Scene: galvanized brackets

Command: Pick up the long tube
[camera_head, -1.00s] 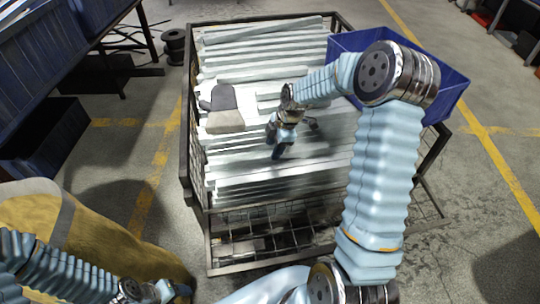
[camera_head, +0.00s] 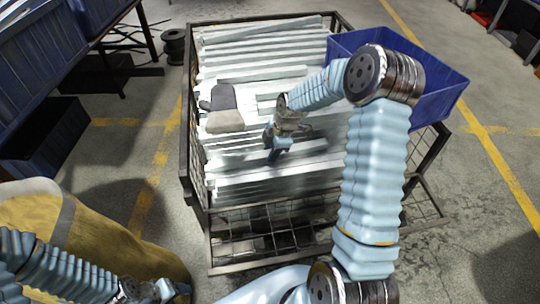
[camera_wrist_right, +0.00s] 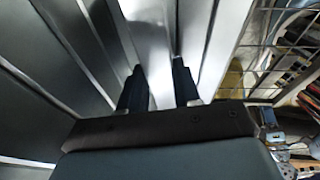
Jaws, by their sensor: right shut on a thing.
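Several long, shiny galvanized lengths lie side by side in a wire-mesh crate (camera_head: 187,130). One of them, the long tube (camera_wrist_right: 158,45), runs between the two dark fingers of my right gripper (camera_wrist_right: 160,92) in the right wrist view. My right gripper (camera_head: 278,152) is shut on it, over the middle of the pile in the head view. The gripper hides the grasped part there, and the tube's ends cannot be told apart from its neighbours. My left gripper (camera_head: 172,291) is low at the left, away from the crate. Its fingers are too small to read.
A grey and beige block (camera_head: 224,112) lies on the lengths, left of my right gripper. A blue bin (camera_head: 440,88) stands at the crate's right side, behind my right arm. A yellow rounded object (camera_head: 120,240) stands at lower left.

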